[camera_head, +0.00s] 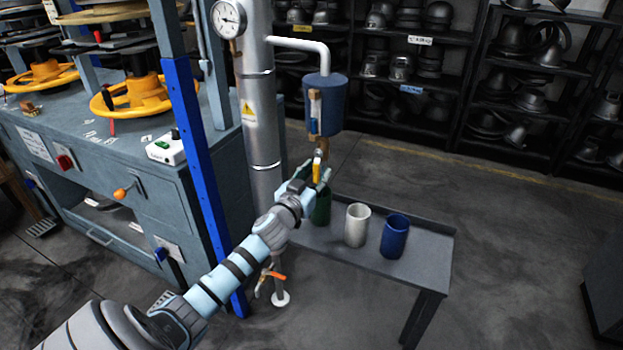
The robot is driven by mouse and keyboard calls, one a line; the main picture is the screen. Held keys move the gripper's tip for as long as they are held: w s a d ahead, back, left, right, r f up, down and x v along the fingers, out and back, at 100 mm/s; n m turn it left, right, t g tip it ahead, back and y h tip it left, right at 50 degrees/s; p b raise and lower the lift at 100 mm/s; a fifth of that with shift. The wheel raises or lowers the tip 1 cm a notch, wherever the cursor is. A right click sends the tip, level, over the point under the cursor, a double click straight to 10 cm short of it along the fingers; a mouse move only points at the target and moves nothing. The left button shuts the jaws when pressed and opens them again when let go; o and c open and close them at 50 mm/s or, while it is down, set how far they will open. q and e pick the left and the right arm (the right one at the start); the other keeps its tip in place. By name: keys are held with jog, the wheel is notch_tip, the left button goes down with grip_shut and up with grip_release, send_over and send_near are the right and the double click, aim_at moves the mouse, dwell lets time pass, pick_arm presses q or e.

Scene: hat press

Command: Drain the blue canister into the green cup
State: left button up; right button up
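The blue canister (325,103) hangs from a white pipe beside the grey column, with a sight gauge on its front. Below it is an outlet with a yellow valve handle (317,168). My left gripper (317,178) is at this handle, its fingers around or beside it; I cannot tell whether they grip it. The green cup (322,207) stands on the small grey table (425,262) below the outlet, partly hidden by my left gripper. My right gripper is not in view.
A white cup (357,225) and a blue cup (395,236) stand on the table right of the green cup. The column (260,125) and a blue post (205,180) stand close to my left arm. An orange-handled valve (273,275) is low down. Open floor lies right.

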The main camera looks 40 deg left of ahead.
pick_arm(q)
jog(key=v, duration=1.1)
jog(key=shift+s, duration=0.35)
jog(key=shift+d, duration=0.1)
